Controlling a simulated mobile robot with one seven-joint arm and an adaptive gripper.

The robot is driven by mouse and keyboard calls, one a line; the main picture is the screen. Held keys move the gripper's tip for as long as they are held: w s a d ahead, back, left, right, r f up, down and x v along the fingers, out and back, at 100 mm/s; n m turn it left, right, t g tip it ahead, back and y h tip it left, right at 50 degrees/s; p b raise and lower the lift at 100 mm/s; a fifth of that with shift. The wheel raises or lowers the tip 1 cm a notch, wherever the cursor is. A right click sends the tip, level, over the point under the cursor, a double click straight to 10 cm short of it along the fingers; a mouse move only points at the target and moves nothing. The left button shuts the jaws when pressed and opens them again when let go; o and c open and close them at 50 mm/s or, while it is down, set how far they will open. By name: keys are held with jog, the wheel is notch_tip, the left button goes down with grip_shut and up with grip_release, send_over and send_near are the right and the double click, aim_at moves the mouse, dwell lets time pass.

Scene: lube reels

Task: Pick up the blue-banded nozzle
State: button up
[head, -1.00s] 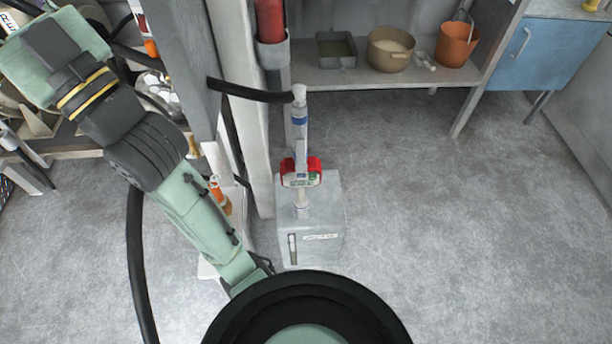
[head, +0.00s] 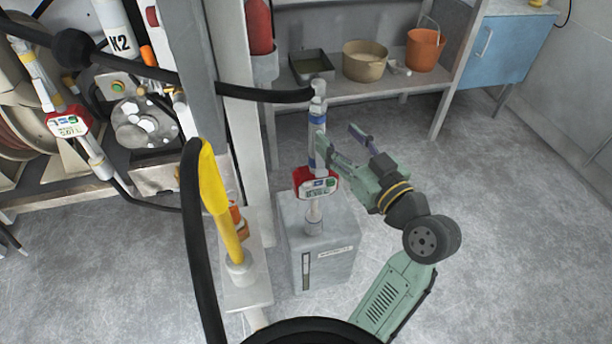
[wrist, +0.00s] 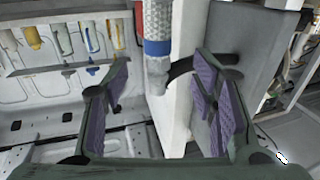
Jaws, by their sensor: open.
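The blue-banded nozzle (head: 317,108) stands upright above a grey box, with a red meter (head: 317,184) below its grip and a black hose at its top. My gripper (head: 338,135) is open just right of the nozzle, at about the height of the blue band; one finger overlaps the nozzle's edge in the head view. In the wrist view the nozzle (wrist: 157,22) comes down from the top edge, with its blue band between the spread fingers of my gripper (wrist: 160,95). Neither finger is seen pressing on it there.
The grey box (head: 338,262) stands on the floor beside a grey post (head: 240,150). A yellow nozzle (head: 218,195) and a second red-metered nozzle (head: 68,121) are to the left. A shelf with a tan pot (head: 364,62) and an orange bucket (head: 425,50) is behind. Floor on the right is clear.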

aim_at(321, 124)
jog(key=p+x, duration=0.1)
jog(key=x, duration=0.1)
jog(key=f+p+x, duration=0.1)
jog(key=x, duration=0.2)
jog(key=p+x, duration=0.1)
jog(key=x, duration=0.2)
jog(key=shift+w+f, duration=0.15)
jog(key=shift+w, duration=0.1)
jog(key=shift+w+a+f, duration=0.15)
jog(key=shift+w+a, duration=0.15)
jog(key=shift+w, duration=0.2)
jog(key=shift+c, duration=0.4)
grip_shut()
